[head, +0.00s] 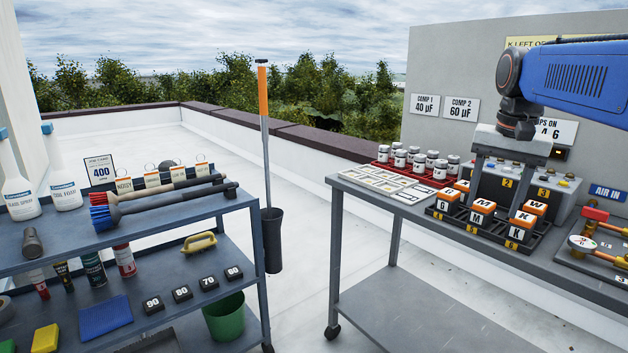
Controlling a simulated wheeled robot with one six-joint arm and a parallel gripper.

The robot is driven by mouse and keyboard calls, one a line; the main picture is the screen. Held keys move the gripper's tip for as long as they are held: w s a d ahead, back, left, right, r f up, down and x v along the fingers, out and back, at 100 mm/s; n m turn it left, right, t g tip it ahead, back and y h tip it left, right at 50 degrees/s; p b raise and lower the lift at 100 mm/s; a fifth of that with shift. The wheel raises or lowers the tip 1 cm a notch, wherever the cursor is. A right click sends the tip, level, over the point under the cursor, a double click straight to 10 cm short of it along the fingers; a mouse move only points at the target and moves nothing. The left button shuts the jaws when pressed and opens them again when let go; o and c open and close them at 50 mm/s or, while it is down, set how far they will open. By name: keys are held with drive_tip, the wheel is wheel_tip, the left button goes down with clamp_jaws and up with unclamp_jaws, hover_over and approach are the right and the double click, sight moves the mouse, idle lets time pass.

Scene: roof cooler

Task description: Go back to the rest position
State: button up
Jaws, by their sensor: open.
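My gripper (498,200) hangs pointing down at the end of my blue arm, at the right of the head view. Its two grey fingers stand wide apart with nothing seen between them. They are over or just behind the black rack (468,231) of orange-topped lettered blocks (483,207) on the right-hand bench (355,194). Whether the fingertips touch any block cannot be told. The fingers partly cover the grey unit with yellow number labels (559,190) behind the rack.
A red tray of white jars (416,162) and flat cards (385,180) lie left of the rack. A gauge set (583,243) is at the right. A grey panel (450,70) stands behind. A tool cart (170,215) and an orange-handled tool (264,95) stand left.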

drive_tip(key=s+a+f+n+t, duration=0.1)
drive_tip(key=s+a+f+n, duration=0.2)
drive_tip(key=s+f, duration=0.7)
drive_tip(key=s+a+f+n+t, duration=0.2)
drive_tip(key=s+a+f+n, duration=0.2)
drive_tip(key=s+f, duration=0.6)
wheel_tip(320, 180, down, 2)
drive_tip(key=shift+s+a+f, duration=0.2)
drive_tip(key=shift+s+a, duration=0.1)
drive_tip(key=shift+a, duration=0.4)
